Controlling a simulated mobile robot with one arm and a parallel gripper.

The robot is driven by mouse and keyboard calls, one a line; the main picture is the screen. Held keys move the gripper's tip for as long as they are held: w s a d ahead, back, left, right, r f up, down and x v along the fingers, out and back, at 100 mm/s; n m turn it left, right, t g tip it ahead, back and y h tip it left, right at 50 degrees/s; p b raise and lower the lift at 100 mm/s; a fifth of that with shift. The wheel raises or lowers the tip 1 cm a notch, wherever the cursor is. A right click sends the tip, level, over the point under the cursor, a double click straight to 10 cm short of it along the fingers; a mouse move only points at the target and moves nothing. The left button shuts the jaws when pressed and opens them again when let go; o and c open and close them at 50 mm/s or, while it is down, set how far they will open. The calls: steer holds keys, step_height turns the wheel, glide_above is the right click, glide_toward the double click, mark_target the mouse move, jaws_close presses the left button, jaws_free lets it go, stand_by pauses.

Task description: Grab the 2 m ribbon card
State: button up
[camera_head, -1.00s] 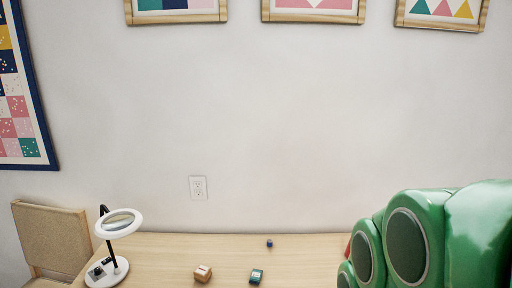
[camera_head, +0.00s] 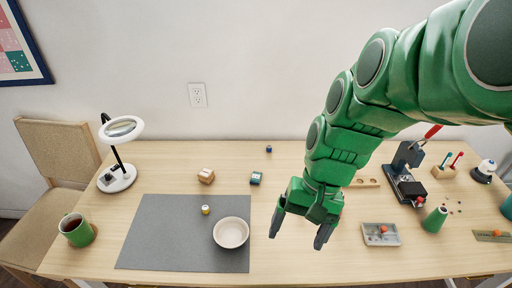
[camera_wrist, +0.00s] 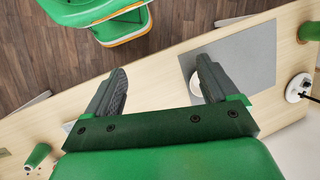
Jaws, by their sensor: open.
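No label reading 2 m can be read, so I cannot tell for sure which thing is the ribbon card. A small teal block with a pale mark (camera_head: 256,178) lies on the table behind the grey mat. A small tan block with a pale face (camera_head: 206,176) lies to its left. My gripper (camera_head: 299,234) is open and empty over the table, right of the bowl and nearer the front than both blocks. In the wrist view its two fingers (camera_wrist: 160,72) are spread with nothing between them; neither block can be made out there.
A white bowl (camera_head: 231,233) and a small yellow-and-white spool (camera_head: 206,210) are on the grey mat (camera_head: 160,235). A magnifier lamp (camera_head: 118,178) and mug (camera_head: 76,231) stand left. A tray (camera_head: 381,243), green cup (camera_head: 434,220) and dark press (camera_head: 404,185) stand right.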

steer(key=w+a+f+m+y, duration=0.3)
steer(key=w, duration=0.5)
steer(key=w+a+f+m+y, duration=0.2)
steer(key=w+a, duration=0.1)
steer(key=w, duration=0.5)
steer(key=w+a+f+m+y, duration=0.3)
steer(key=w, duration=0.5)
steer(key=m+t+y, duration=0.2)
steer(key=m+t, duration=0.4)
steer(key=m, duration=0.5)
glide_toward(257, 176)
steer(key=shift+s+a+r, duration=0.15)
steer(key=shift+a, duration=0.5)
steer(key=shift+f+x, duration=0.15)
steer(key=shift+x, duration=1.8)
steer(key=shift+f+x, duration=0.2)
steer(key=shift+x, duration=1.75)
steer(key=shift+d, duration=0.15)
steer(key=c, duration=0.8)
